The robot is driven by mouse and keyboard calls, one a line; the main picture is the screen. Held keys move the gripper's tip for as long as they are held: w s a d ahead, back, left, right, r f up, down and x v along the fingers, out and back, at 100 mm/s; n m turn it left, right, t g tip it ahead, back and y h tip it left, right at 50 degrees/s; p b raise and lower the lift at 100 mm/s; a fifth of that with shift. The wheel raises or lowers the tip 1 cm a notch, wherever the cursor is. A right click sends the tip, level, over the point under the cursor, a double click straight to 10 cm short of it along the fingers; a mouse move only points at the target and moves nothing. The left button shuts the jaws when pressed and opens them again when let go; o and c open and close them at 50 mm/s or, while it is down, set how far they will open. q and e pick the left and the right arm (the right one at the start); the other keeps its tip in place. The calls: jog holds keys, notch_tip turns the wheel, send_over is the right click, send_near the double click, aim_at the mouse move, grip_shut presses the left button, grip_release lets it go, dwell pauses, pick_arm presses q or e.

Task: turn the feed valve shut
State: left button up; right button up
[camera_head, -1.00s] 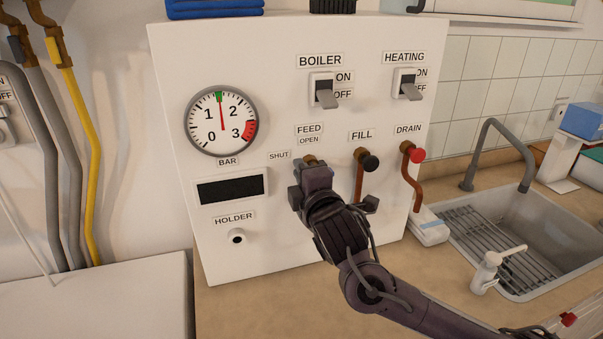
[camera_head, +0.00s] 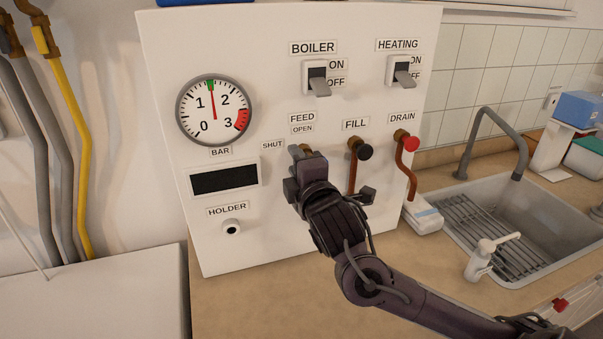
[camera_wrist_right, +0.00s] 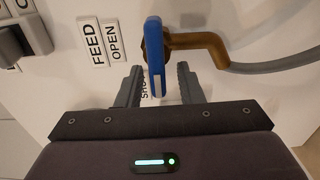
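The feed valve's blue lever (camera_wrist_right: 156,60) shows in the right wrist view, on a brass fitting with a brown pipe (camera_wrist_right: 195,41). The lever lies across the pipe, and its lower end points to the SHUT label, partly covering it. My right gripper (camera_wrist_right: 158,82) is open, with its fingers on either side of the lever's end and a gap visible on each side. In the head view my right gripper (camera_head: 303,168) is at the panel below the FEED and OPEN labels and hides the lever. My left gripper is out of view.
The white panel (camera_head: 270,240) also carries a fill valve with a black knob (camera_head: 365,152), a drain valve with a red knob (camera_head: 411,144), two switches and a pressure gauge (camera_head: 213,110). A sink (camera_head: 540,235) is at right.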

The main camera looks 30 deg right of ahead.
jog(key=p+v, duration=0.3)
jog(key=v, duration=0.4)
dwell(0.7)
